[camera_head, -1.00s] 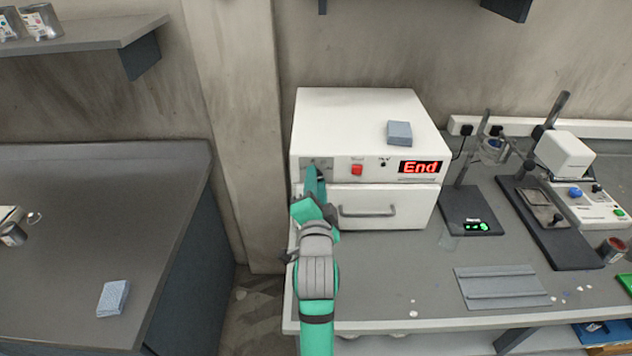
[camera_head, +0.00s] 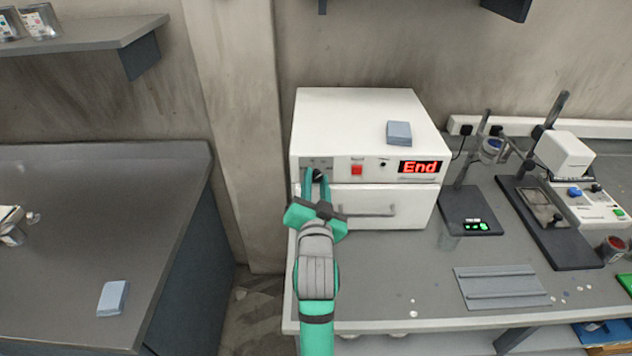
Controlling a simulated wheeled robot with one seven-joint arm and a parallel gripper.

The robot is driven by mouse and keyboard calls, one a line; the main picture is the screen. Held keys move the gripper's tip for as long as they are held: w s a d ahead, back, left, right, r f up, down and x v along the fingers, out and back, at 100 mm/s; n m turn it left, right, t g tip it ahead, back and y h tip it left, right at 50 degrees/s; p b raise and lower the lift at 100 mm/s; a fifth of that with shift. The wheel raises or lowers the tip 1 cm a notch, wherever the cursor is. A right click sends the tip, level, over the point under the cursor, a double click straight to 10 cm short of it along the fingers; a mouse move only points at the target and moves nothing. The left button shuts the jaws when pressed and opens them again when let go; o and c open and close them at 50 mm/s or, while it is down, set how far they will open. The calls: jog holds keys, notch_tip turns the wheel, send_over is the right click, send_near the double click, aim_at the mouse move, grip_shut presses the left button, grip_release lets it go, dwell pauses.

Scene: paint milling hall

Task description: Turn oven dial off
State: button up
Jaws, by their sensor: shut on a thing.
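The white oven (camera_head: 362,122) stands on the grey bench against the wall. Its display (camera_head: 419,167) reads "End" in red, and a red switch (camera_head: 357,170) is left of it. The dial (camera_head: 318,174) is a small dark knob at the left of the oven's front panel, partly hidden by the fingers. My green gripper (camera_head: 316,178) is at the panel, its two fingers on either side of the dial and shut on it. The drawer-like door with its grey handle (camera_head: 368,210) is closed, just right of my gripper.
A folded blue-grey cloth (camera_head: 399,132) lies on the oven's top. A black scale (camera_head: 470,212) and a stand with a white device (camera_head: 565,155) are to the right. A ridged grey plate (camera_head: 502,287) lies in front. The left counter (camera_head: 90,230) is mostly clear.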

jog(key=n, duration=0.6)
jog(key=shift+d, duration=0.1)
jog(key=n, duration=0.6)
jog(key=shift+n, duration=0.4)
jog(key=n, duration=1.1)
jog(key=o, duration=0.8)
jog(key=s, duration=1)
jog(key=shift+s, duration=0.4)
